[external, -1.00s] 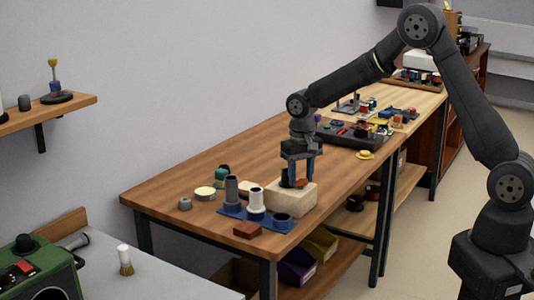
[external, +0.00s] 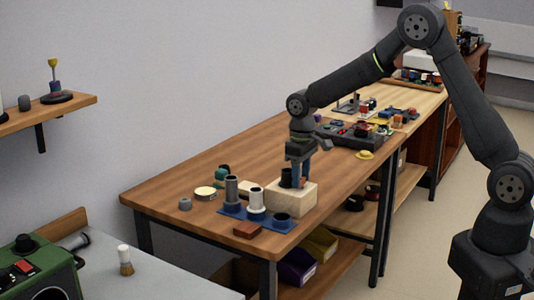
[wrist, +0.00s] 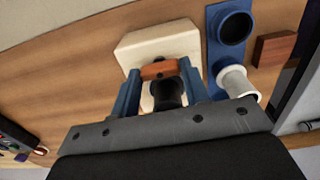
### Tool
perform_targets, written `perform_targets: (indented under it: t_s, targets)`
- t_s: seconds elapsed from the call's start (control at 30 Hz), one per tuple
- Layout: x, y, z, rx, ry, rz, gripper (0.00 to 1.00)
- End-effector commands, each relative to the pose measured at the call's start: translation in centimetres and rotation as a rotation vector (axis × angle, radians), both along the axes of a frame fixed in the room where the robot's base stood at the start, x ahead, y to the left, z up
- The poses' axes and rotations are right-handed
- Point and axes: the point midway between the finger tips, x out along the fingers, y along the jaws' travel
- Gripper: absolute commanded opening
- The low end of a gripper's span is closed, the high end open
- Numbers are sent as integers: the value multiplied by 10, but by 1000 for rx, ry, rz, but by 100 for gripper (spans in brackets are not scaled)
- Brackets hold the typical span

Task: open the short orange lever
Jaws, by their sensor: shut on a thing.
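The short orange lever (wrist: 158,70) shows in the wrist view as a small orange-brown bar beside a black cylinder (wrist: 167,95) on a cream block (wrist: 140,45). In the external view the cream block (external: 292,203) sits near the table's front edge, and the lever is hidden by my fingers. My gripper (external: 300,183) points down over the block. Its two blue fingers are shut on the lever, one at each end of the bar, as the wrist view (wrist: 160,72) shows.
A red-brown block (external: 247,230) lies in front.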

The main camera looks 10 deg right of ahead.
Motion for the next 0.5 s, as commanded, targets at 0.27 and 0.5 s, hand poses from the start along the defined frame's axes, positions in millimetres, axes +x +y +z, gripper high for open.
perform_targets:
  t_s: [0.27,0.5]
  targets:
    - [1,1,1,2,-2,2,19]
    - [0,0,1,1,-1,1,64]
